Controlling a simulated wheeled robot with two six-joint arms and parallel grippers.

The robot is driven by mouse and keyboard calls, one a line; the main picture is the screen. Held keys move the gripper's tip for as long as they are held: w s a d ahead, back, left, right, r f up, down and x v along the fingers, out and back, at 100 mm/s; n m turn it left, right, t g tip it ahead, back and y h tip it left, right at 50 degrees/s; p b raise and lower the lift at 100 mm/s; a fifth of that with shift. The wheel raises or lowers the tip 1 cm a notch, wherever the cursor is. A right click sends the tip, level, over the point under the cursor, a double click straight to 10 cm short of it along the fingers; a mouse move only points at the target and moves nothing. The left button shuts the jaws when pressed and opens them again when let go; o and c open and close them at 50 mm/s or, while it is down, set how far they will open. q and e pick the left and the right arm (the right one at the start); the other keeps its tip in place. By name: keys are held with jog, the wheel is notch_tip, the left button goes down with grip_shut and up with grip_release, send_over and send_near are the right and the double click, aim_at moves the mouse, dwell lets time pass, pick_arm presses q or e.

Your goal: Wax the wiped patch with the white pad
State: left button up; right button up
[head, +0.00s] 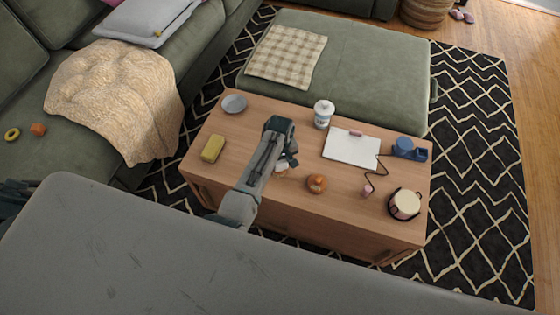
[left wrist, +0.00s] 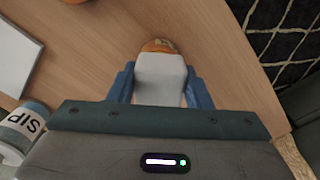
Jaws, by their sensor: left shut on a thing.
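My left gripper (head: 285,162) reaches over the middle of the wooden coffee table (head: 225,180) with its jaws pointing down. It is shut on the white pad (left wrist: 160,78), which sits between the two blue fingers in the left wrist view. An orange edge (left wrist: 158,46) shows just beyond the pad; I cannot tell whether it is part of it. In the head view only a small pale bit of the pad (head: 281,171) shows below the gripper, close to the tabletop; contact is not clear. I cannot make out a wiped patch on the wood. My right gripper is not in view.
A round orange-brown item (head: 316,184) lies close right of the gripper. A white tub (head: 323,113), clipboard (head: 351,147), blue item (head: 404,146) and dark-rimmed round container (head: 404,204) stand further right. A yellow sponge (head: 213,148) and grey dish (head: 234,103) are left.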

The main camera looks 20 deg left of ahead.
pick_arm(q)
jog(key=shift+f, duration=0.45)
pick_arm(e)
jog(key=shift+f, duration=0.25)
pick_arm(q)
jog(key=shift+f, duration=0.1)
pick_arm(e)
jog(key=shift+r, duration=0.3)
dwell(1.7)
